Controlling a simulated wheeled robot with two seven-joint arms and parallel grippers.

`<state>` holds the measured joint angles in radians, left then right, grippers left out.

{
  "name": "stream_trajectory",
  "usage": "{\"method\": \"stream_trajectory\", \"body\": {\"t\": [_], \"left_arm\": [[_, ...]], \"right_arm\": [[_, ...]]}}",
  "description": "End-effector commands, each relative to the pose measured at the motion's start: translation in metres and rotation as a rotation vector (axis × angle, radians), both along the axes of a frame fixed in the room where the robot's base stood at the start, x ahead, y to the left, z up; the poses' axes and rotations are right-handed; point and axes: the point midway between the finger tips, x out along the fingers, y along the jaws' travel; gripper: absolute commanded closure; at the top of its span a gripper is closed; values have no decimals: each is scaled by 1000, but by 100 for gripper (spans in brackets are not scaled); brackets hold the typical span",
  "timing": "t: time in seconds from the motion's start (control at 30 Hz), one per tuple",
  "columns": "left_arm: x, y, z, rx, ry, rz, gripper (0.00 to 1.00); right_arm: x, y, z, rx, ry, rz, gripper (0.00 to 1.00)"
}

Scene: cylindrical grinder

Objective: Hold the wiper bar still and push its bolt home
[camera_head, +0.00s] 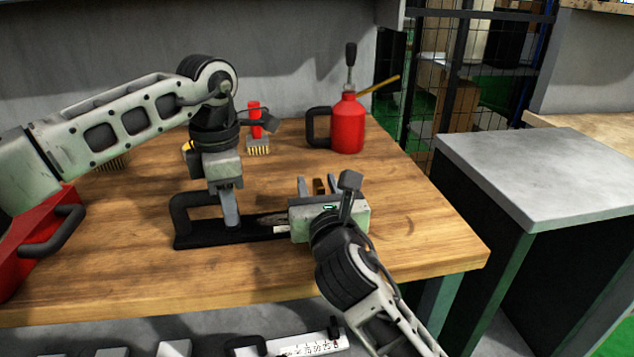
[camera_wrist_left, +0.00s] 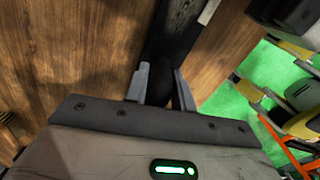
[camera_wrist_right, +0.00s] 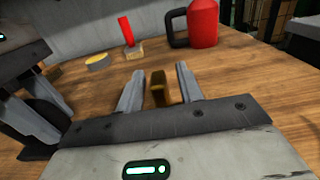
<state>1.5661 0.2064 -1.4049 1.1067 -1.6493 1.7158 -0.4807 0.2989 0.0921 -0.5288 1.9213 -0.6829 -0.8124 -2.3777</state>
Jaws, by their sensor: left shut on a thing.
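The wiper bar (camera_head: 205,238) is a dark bar with a raised black handle, lying on the wooden bench. My left gripper (camera_head: 230,212) points down and is shut on its black handle, which shows between the fingers in the left wrist view (camera_wrist_left: 161,84). My right gripper (camera_head: 318,186) is low over the bar's right end and hides part of it. In the right wrist view its fingers are apart, with a brass-coloured piece (camera_wrist_right: 157,88) between or just beyond them and gaps on both sides. I cannot tell whether this piece is the bolt.
A red oil can (camera_head: 347,125) stands at the back right of the bench. A red-handled brush (camera_head: 256,128) stands behind the left gripper. A red box (camera_head: 38,240) is at the left edge. The bench's right part (camera_head: 415,215) is clear.

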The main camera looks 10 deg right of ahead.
Motion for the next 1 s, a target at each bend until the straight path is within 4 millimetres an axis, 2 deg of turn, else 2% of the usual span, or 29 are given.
{"method": "stream_trajectory", "body": {"t": [0.13, 0.43, 0.57, 0.77, 1.0], "left_arm": [[0, 0, 0, 0, 0, 3, 100], [0, 0, -1, 1, 0, 3, 100], [0, 0, -1, 1, 0, 3, 100], [0, 0, -1, 1, 0, 3, 100], [0, 1, -1, 1, 0, 5, 100]], "right_arm": [[10, 0, 0, 2, 1, 1, 64], [12, 0, 0, 2, 0, 1, 64], [12, 0, 0, 2, 0, 1, 100], [12, -3, 0, -1, 0, 0, 100], [12, -39, -1, -8, -1, -4, 100]]}}
